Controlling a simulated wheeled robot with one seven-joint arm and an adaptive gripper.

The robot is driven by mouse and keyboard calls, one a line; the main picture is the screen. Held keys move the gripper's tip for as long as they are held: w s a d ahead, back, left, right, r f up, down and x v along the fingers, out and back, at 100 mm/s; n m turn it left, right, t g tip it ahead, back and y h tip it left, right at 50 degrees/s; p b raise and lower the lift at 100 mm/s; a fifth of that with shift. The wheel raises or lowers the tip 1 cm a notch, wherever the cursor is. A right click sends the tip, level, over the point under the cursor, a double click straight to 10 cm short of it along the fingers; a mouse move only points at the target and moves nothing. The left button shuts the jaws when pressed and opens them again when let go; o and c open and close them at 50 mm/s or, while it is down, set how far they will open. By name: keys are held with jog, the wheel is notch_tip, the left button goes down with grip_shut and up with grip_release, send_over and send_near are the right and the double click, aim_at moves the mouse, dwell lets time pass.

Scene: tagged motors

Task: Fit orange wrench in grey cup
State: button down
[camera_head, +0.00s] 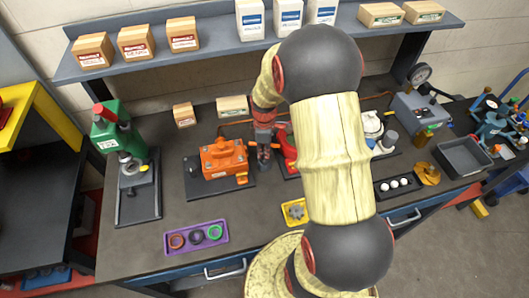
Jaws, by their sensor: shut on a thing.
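My gripper (263,158) points down over the bench, between the orange motor and a red machine. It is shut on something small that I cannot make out. I cannot pick out the orange wrench for certain. A small grey cylinder (390,139) beside a white device at the right may be the grey cup, but it is too small to tell. My arm covers the middle of the bench.
The orange motor (223,158) on its dark plate is close left of my gripper, the red machine (287,148) close right. A green machine (122,140) stands at left. A purple tray (197,237) and yellow tray (294,212) lie in front. Boxes line the shelf (215,57).

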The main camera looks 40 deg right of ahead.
jog(key=shift+f+b, duration=0.6)
jog(key=shift+f, duration=0.6)
jog(key=c, duration=1.8)
grip_release()
jog(key=shift+c, duration=0.2)
jog(key=shift+r, duration=0.1)
jog(key=shift+r+p, duration=2.2)
jog(key=shift+r, duration=0.8)
notch_tip(320, 180, up, 12)
jog(key=shift+f, duration=0.1)
